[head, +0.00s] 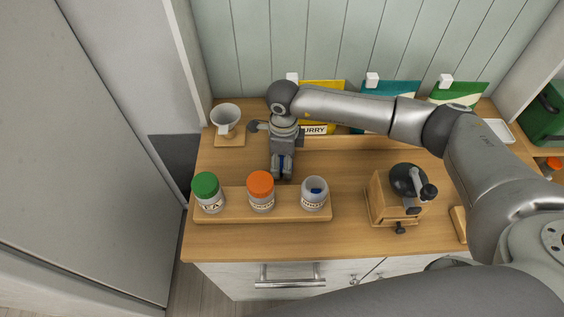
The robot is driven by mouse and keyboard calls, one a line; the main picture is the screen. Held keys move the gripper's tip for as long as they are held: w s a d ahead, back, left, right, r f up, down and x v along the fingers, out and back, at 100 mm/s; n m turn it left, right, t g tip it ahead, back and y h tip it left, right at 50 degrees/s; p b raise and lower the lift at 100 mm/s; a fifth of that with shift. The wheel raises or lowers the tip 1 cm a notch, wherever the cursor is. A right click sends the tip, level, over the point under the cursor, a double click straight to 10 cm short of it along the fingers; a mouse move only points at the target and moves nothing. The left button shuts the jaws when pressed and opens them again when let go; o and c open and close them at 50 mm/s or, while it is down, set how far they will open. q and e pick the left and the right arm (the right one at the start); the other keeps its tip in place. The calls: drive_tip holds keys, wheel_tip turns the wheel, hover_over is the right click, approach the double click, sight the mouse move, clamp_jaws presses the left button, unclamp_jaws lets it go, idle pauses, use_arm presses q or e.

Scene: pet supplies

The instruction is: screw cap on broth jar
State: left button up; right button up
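A jar (314,195) without a cap on top stands upright at the right end of a low wooden rack (240,214); something dark blue shows in its mouth. I cannot read its label. My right gripper (282,175) points down behind the rack, between the orange-capped jar and the uncapped jar, and apart from both. Its fingers are close together, with a narrow blue strip between them. I cannot tell whether that strip is a held cap or part of the gripper. No loose cap shows clearly on the counter. My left gripper is not in view.
A green-capped jar (208,194) and an orange-capped jar (261,192) share the rack. A wooden grinder (386,200) stands to the right. Yellow (323,87), teal (392,92) and green (457,94) packets stand along the back.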

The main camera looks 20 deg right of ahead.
drive_tip(key=shift+c, duration=0.3)
drive_tip(key=c, duration=0.3)
drive_tip(key=shift+c, duration=0.2)
wheel_tip(320, 180, up, 9)
drive_tip(key=b, duration=0.3)
drive_tip(key=shift+r, duration=0.55)
